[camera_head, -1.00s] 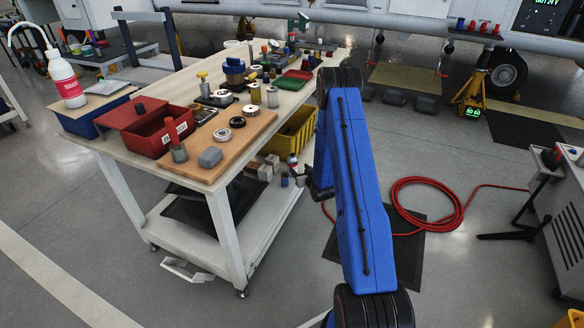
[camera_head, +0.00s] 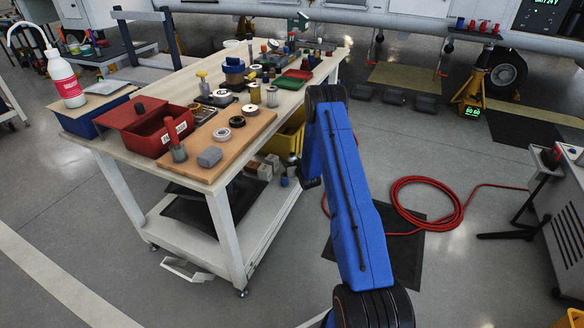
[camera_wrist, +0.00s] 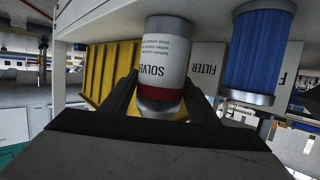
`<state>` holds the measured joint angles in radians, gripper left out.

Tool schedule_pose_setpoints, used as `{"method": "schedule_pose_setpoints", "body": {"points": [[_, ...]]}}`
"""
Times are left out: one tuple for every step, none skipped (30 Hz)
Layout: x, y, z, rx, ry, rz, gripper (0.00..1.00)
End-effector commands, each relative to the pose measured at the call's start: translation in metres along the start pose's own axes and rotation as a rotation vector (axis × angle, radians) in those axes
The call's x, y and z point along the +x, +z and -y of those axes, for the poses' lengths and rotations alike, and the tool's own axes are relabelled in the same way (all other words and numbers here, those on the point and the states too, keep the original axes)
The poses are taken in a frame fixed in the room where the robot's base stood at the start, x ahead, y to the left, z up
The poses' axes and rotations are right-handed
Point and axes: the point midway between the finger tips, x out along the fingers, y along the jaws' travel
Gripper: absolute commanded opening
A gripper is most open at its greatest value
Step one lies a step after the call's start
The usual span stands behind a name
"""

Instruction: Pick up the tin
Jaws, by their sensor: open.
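The tin (camera_wrist: 166,58) is a white and dark red can with lettering starting "SOLVE", at top centre of the wrist view. My gripper (camera_wrist: 160,90) is open there, with one dark finger on each side of the tin's lower end. I cannot tell whether the fingers touch it. In the head view, my blue arm reaches toward the lower shelf of the white workbench (camera_head: 222,240), and the gripper and tin are not clearly visible.
A blue ribbed filter (camera_wrist: 257,55) and a grey box marked "FILTER" (camera_wrist: 207,68) stand close right of the tin. A yellow crate (camera_wrist: 108,68) is on its left. The crowded bench top (camera_head: 190,87) is above the shelf. A red hose (camera_head: 428,181) lies on the floor.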

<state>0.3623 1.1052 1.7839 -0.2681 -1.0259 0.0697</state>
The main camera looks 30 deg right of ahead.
Motion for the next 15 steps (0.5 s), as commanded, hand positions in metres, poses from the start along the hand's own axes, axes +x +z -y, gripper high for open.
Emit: {"method": "schedule_pose_setpoints", "body": {"points": [[0.007,0.002,0.000,0.000,0.000,-0.001,0.55],[0.011,0.001,0.000,-0.001,0.000,-0.002,0.55],[0.016,0.001,0.000,-0.001,0.000,-0.002,0.55],[0.019,0.001,0.000,-0.001,0.000,-0.001,0.55],[0.021,0.001,0.000,-0.001,0.000,-0.001,0.55],[0.024,0.002,0.000,-0.001,0.000,0.000,0.55],[0.025,0.002,0.000,-0.001,0.000,0.000,0.55],[0.026,0.002,-0.001,-0.001,0.000,0.000,0.55],[0.027,0.001,-0.001,-0.001,0.000,0.000,0.55],[0.028,0.001,-0.001,-0.001,0.000,0.000,0.55],[0.028,0.001,-0.001,0.000,0.000,0.000,0.55],[0.027,0.001,-0.001,0.000,0.000,0.000,0.55],[0.027,0.001,0.000,0.000,0.000,0.000,0.55],[0.027,0.001,0.000,0.000,0.000,0.000,0.55],[0.027,0.001,0.000,0.000,0.000,0.000,0.55]]}}
